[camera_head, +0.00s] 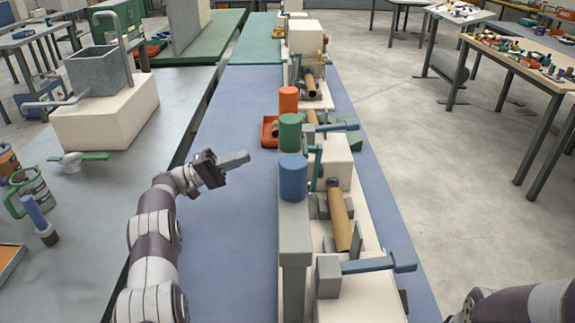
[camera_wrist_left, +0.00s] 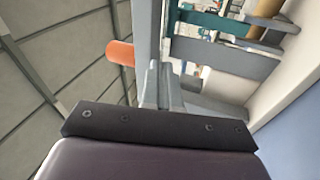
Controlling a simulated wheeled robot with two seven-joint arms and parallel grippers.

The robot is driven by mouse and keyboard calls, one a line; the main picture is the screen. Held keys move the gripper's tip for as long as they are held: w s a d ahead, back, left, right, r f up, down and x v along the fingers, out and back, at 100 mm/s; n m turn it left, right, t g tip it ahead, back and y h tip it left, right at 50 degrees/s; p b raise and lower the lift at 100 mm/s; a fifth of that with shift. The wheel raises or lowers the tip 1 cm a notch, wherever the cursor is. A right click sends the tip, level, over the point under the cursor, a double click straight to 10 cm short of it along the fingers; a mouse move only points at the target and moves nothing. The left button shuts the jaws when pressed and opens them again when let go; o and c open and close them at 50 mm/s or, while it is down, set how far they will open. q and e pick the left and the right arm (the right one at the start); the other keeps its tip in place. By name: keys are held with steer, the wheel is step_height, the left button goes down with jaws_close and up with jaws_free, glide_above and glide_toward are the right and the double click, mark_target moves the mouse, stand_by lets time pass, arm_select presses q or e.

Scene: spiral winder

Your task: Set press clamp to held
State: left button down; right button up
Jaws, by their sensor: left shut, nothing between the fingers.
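The winder stands along the right half of the bench in the head view. It has a brown tube (camera_head: 339,218) lying on it, a teal upright part (camera_head: 317,168) beside a cream block, and a blue bar lever (camera_head: 378,264) at the near end. I cannot tell which of these parts is the press clamp. My left gripper (camera_head: 240,159) is shut and empty, above the blue bench left of the blue cylinder (camera_head: 293,177), apart from it. In the left wrist view its fingers (camera_wrist_left: 161,85) are together, with teal and grey machine parts beyond. My right gripper is outside the frame.
A green cylinder (camera_head: 290,132) and an orange cylinder (camera_head: 289,100) stand behind the blue one. An orange tray (camera_head: 269,131) sits beside them. The blue bench top (camera_head: 235,240) left of the winder is clear. A sink block (camera_head: 105,118) stands on the left bench.

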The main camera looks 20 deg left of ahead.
arm_select(q)
steer(key=shift+s+a+f+g, duration=0.2)
steer(key=shift+s+f+g, duration=0.7)
steer(key=shift+s+g, duration=0.3)
steer(key=shift+h, duration=0.3)
steer(key=p+x, duration=0.2)
steer(key=x, duration=1.2)
steer(key=shift+p, duration=0.3)
steer(key=shift+w, duration=0.1)
